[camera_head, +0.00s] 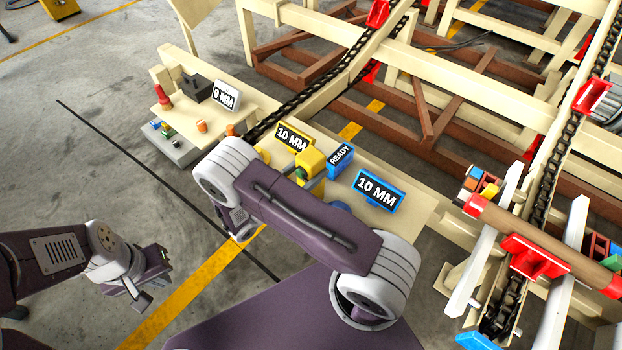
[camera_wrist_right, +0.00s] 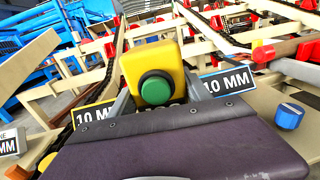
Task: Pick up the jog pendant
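The jog pendant appears to be the yellow box with a green button (camera_head: 312,160). It stands upright over the bench, beside the blue READY sign. In the right wrist view the pendant (camera_wrist_right: 150,63) is close up, with its green button facing the camera. My right gripper (camera_wrist_right: 158,98) has one grey finger on each side of its lower part; whether they press on it is unclear. In the head view my own right arm mostly hides that gripper. My left gripper (camera_head: 155,280) is over the floor at lower left, away from the bench and seemingly empty; its finger gap is unclear.
The cream bench (camera_head: 423,213) carries a yellow 10 MM sign (camera_head: 293,138), a blue READY sign (camera_head: 340,158), a blue 10 MM sign (camera_head: 377,190) and a white 0 MM sign (camera_head: 226,96). A blue knob (camera_wrist_right: 289,116) is to the right. Chain conveyors stand behind.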

